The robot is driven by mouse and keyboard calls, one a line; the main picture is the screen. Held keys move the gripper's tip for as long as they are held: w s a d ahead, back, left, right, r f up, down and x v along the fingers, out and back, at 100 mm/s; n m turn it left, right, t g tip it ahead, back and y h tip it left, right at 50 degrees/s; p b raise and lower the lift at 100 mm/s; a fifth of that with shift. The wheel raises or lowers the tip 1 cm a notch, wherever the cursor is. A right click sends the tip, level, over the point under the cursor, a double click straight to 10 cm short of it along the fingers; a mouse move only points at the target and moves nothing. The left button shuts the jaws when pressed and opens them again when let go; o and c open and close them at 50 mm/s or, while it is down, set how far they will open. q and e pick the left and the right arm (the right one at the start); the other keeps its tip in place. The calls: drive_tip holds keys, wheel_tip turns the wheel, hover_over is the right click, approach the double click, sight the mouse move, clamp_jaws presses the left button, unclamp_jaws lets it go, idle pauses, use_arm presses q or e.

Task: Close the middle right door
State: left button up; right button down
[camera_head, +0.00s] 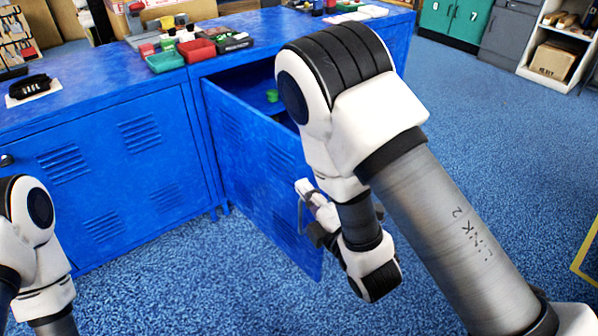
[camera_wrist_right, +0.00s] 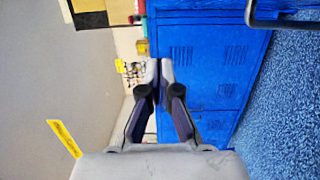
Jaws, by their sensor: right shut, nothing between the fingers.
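The blue middle right door (camera_head: 255,165) stands open in the head view, swung out from the blue cabinet. A green object (camera_head: 272,95) shows inside the compartment behind it. My right gripper (camera_head: 306,190) is shut and empty near the door's free edge, beside its grey handle (camera_head: 300,217). I cannot tell whether it touches the door. My right arm hides part of the opening. In the right wrist view the shut fingertips (camera_wrist_right: 160,68) lie in front of blue cabinet fronts (camera_wrist_right: 205,60). My left arm shows at the lower left, with its gripper out of view.
The closed left door (camera_head: 110,160) adjoins the opening. Red and green trays (camera_head: 197,50) and other small items stand on the cabinet top. Blue carpet (camera_head: 240,290) in front is clear. Green lockers (camera_head: 455,20) and a shelf with a carton (camera_head: 555,60) stand farther back right.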

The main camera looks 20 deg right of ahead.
sight(300, 157)
drive_tip(key=w+b, duration=0.1)
drive_tip(key=w, duration=0.2)
drive_tip(key=w+d+b, duration=0.1)
drive_tip(key=w, duration=0.2)
drive_tip(key=w+b, duration=0.1)
drive_tip(key=w, duration=0.3)
drive_tip(key=shift+w+d+f, duration=0.1)
drive_tip(key=shift+d+f, duration=0.1)
drive_tip(key=shift+d, duration=0.1)
use_arm(q)
wheel_tip(300, 157, down, 5)
drive_tip(key=shift+r, duration=0.15)
use_arm(e)
drive_tip(key=shift+w+d+r, duration=0.1)
drive_tip(key=shift+d, duration=0.05)
drive_tip(key=shift+d, duration=0.1)
